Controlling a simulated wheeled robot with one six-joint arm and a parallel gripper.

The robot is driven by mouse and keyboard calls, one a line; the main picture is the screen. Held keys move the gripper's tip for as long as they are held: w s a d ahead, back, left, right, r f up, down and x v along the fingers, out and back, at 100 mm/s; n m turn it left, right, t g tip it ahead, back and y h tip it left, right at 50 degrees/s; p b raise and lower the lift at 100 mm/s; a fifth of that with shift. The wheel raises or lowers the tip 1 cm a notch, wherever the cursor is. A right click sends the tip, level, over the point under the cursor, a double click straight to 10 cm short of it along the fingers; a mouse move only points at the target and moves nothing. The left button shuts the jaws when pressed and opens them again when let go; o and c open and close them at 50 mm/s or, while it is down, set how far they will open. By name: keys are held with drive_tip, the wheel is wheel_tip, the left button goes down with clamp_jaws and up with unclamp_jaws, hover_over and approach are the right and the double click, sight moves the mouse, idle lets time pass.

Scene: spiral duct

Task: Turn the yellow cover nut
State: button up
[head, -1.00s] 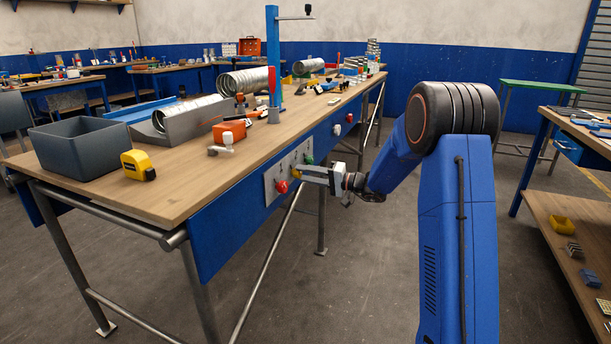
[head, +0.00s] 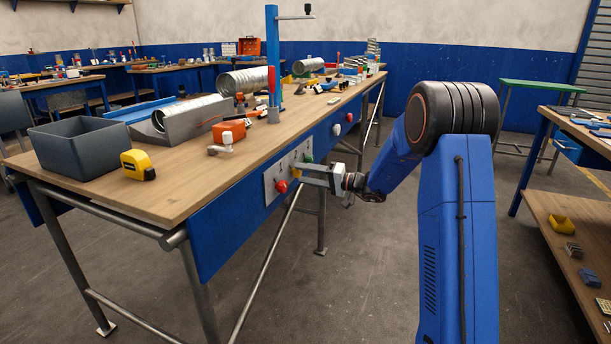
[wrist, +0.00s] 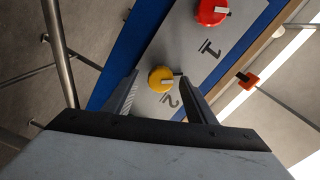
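The yellow cover nut (wrist: 161,79) is a round cap on a grey panel (wrist: 195,42), beside the mark "2" in the wrist view. My gripper (wrist: 158,84) is open, with one finger on each side of the nut. Small gaps seem to show between nut and fingers; I cannot tell whether either touches.
A red knob (head: 282,187) sits on the panel near my gripper, by the mark "1" in the wrist view (wrist: 211,12). A green knob (head: 309,158) is just beyond the fingers. The workbench top (head: 180,190) overhangs the panel. The floor beside the bench is clear.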

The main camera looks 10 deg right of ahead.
drive_tip(key=shift+d, duration=0.1)
drive_tip(key=v, duration=1.7)
drive_tip(key=shift+s, duration=0.1)
drive_tip(key=shift+r, duration=0.1)
